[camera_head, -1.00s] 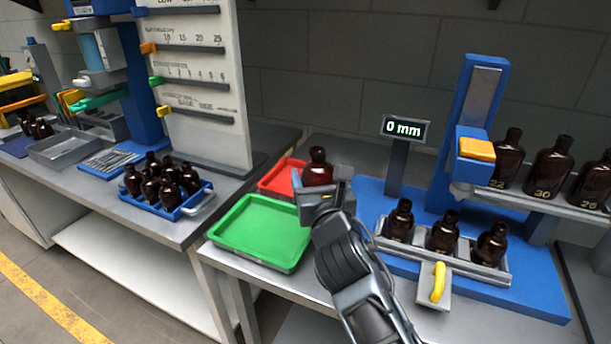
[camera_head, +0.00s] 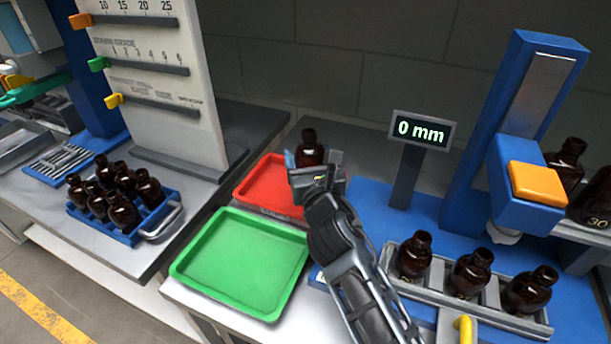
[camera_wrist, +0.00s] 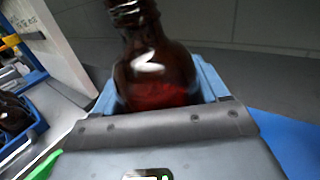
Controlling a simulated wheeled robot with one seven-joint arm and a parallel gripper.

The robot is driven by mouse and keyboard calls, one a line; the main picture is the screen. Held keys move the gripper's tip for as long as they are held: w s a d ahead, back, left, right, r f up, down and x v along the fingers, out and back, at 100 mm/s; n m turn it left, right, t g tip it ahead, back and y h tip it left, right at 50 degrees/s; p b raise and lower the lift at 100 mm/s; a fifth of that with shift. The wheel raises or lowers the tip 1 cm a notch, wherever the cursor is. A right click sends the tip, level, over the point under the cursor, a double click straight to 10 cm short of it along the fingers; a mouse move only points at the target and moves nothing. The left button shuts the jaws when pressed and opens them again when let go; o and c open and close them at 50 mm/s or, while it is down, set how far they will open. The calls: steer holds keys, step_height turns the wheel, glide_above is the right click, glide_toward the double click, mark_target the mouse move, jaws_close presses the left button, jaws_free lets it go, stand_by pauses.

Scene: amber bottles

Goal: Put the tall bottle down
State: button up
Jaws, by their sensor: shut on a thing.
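My gripper (camera_head: 316,172) is shut on an amber bottle (camera_head: 309,148), which stands upright between the fingers. In the wrist view the same bottle (camera_wrist: 152,75) fills the middle, its lower part hidden by my gripper. In the head view the held bottle is over or just right of the red tray (camera_head: 268,186); I cannot tell whether its base touches anything. The green tray (camera_head: 243,262) lies in front of the red one and is empty.
A rack with amber bottles (camera_head: 468,272) stands on a blue base at right, below a blue column with an orange block (camera_head: 537,183). A display (camera_head: 421,130) reads 0 mm. A blue crate (camera_head: 155,225) of several bottles stands at left, by a white gauge board (camera_head: 160,70).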

steer(key=shift+f+b, duration=0.5)
steer(key=shift+f, duration=1.9)
steer(key=shift+f, duration=0.15)
steer(key=o, duration=1.2)
steer(key=shift+r, duration=0.25)
steer(key=p+v, duration=0.1)
steer(key=v, duration=1.1)
steer(key=shift+f, duration=0.2)
